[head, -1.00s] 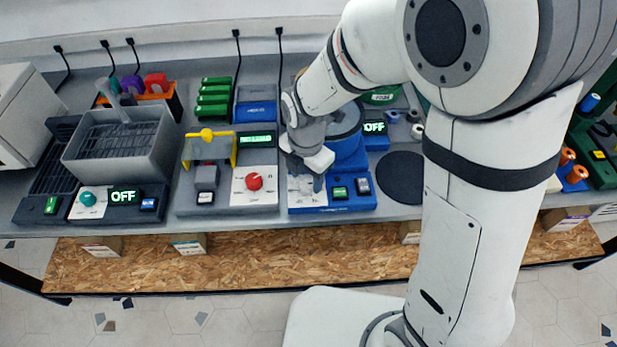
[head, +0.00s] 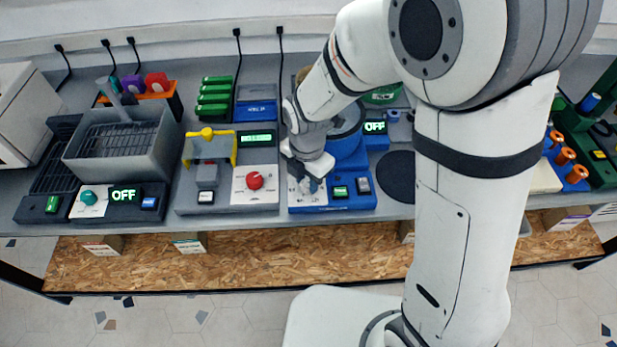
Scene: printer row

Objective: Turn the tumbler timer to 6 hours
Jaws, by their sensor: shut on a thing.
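The tumbler is a blue machine (head: 347,150) with a round drum, standing right of the grey machine with the red knob. Its display (head: 375,127) reads OFF. Its white timer panel (head: 322,199) is at the front left of its base, left of a green and a dark button. My gripper (head: 308,185) points down at this panel and is shut on the timer knob, which is mostly hidden by the fingers. The knob's pointer and the scale marks cannot be read.
Left of it stands a grey machine with a red knob (head: 254,180) and a lit display. A bath with a teal knob (head: 88,197) and an OFF display is further left. A dark round pad (head: 398,170) lies close on the right, partly behind my arm.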

